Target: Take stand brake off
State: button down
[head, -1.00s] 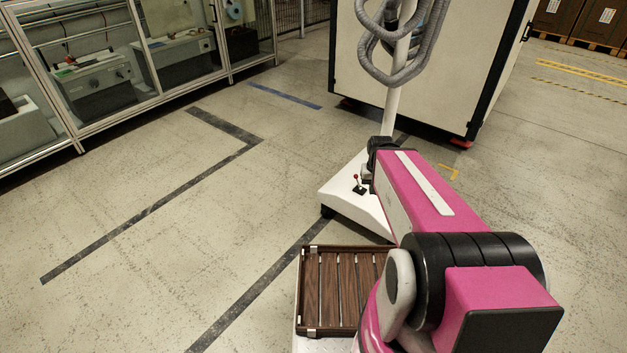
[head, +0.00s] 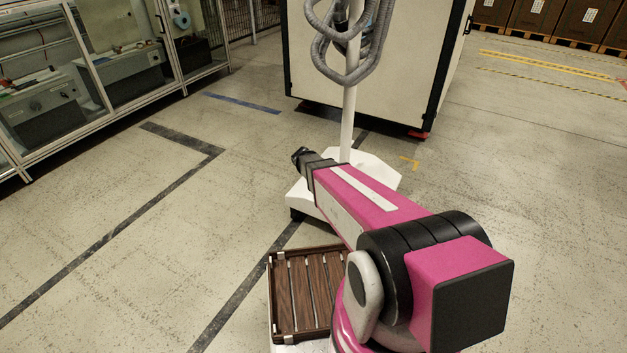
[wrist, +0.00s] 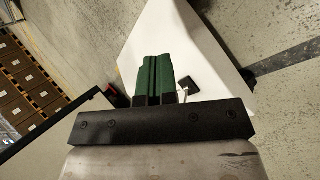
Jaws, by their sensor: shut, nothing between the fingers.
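The stand has a white wheeled base (head: 378,174) and a white upright pole (head: 348,125). In the wrist view the base (wrist: 213,58) fills the middle, with the brake's small black plate (wrist: 189,83) on it. A thin pale lever (wrist: 183,94) shows beside the plate, partly hidden by my gripper. The red knob is not visible; in the head view my arm hides the brake. My gripper (wrist: 151,60), with green fingers, is shut and empty, beside the plate in the picture. I cannot tell whether it touches the lever.
Grey hoses (head: 345,45) hang on the pole. A large white cabinet (head: 400,70) with black edges stands behind the stand. A brown slatted tray (head: 277,300) is close in front of me. Glazed machines (head: 90,90) line the left; the floor between is clear.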

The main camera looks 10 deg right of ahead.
jog(key=w+a+f+n+t+h, duration=0.2)
jog(key=w+a+f+t+h, duration=0.2)
jog(key=w+f, duration=0.5)
jog(key=w+a+f+n+t+h, duration=0.2)
jog(key=w+a+f+t+h, duration=0.1)
jog(key=w+a+f+h, duration=0.5)
jog(key=w+a+f, duration=0.1)
jog(key=w+a, duration=0.2)
jog(key=w, duration=0.2)
jog(key=shift+t, duration=0.4)
jog(key=x, duration=0.9)
jog(key=shift+d+f, duration=0.1)
jog(key=shift+d, duration=0.1)
jog(key=d, duration=0.2)
jog(key=s+d+r, duration=0.1)
jog(key=shift+s, duration=0.1)
jog(key=shift+s+d+r, duration=0.1)
jog(key=shift+s+d, duration=0.1)
jog(key=shift+d, duration=0.2)
